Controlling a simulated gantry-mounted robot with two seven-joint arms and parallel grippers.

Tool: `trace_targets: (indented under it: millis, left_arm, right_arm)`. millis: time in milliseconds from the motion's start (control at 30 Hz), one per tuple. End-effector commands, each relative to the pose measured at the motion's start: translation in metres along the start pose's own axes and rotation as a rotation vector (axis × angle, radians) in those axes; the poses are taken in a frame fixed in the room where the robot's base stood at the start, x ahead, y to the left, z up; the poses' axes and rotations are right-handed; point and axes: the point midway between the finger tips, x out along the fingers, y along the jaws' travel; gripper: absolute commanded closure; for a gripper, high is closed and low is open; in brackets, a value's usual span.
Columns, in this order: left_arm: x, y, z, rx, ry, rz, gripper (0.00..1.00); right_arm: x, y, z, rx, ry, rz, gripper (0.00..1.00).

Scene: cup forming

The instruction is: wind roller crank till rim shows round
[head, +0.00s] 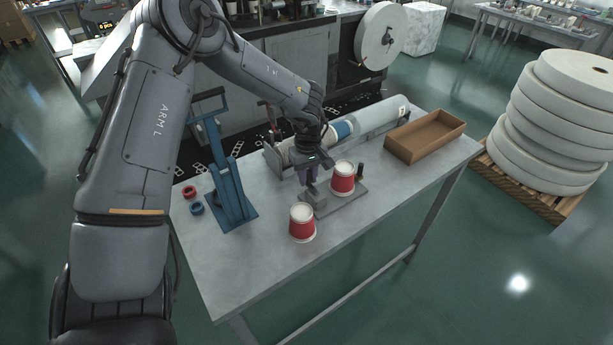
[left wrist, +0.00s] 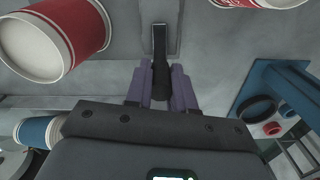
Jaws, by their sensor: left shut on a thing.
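My left gripper (head: 309,180) is shut on the black crank handle (left wrist: 160,45), which stands between its purple fingers (left wrist: 160,92) in the left wrist view. In the head view the gripper mostly hides the crank. Right beside it, a red and white cup (head: 343,180) stands on the roller's grey base plate (head: 345,200); it also shows at left in the left wrist view (left wrist: 85,30). Its top is pale, but I cannot tell how round the rim is. A second red and white cup (head: 302,224) stands apart on the table in front. My right gripper is in neither view.
A blue lever press (head: 234,195) stands left on the table (head: 265,265), with red (head: 189,191) and blue (head: 197,209) rings beside it. Behind my gripper lies a long trough with a blue-banded cup stack (head: 341,131). A brown open box (head: 424,135) sits at right.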

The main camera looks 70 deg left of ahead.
Motion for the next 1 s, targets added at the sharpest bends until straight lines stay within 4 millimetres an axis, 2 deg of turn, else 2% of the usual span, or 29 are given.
trace_targets:
  millis: [433,467,600,633,1000]
  left_arm:
    - [-0.0004,0.0011,0.0003,0.012,-0.001,0.002,1.0]
    - [-0.0004,0.0011,0.0003,0.012,-0.001,0.002,0.75]
    - [-0.0003,0.001,0.0002,0.012,-0.001,0.001,0.54]
    - [-0.0003,0.0009,0.0002,0.012,-0.001,0.001,0.52]
    - [-0.0046,0.0009,-0.0001,0.011,0.001,0.001,0.52]
  right_arm:
    - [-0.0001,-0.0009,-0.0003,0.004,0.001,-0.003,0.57]
    - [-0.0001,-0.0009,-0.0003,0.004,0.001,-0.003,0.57]
    - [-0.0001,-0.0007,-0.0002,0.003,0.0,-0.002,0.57]
    - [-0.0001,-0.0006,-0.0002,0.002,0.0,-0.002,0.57]
    - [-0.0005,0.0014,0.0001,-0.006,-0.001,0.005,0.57]
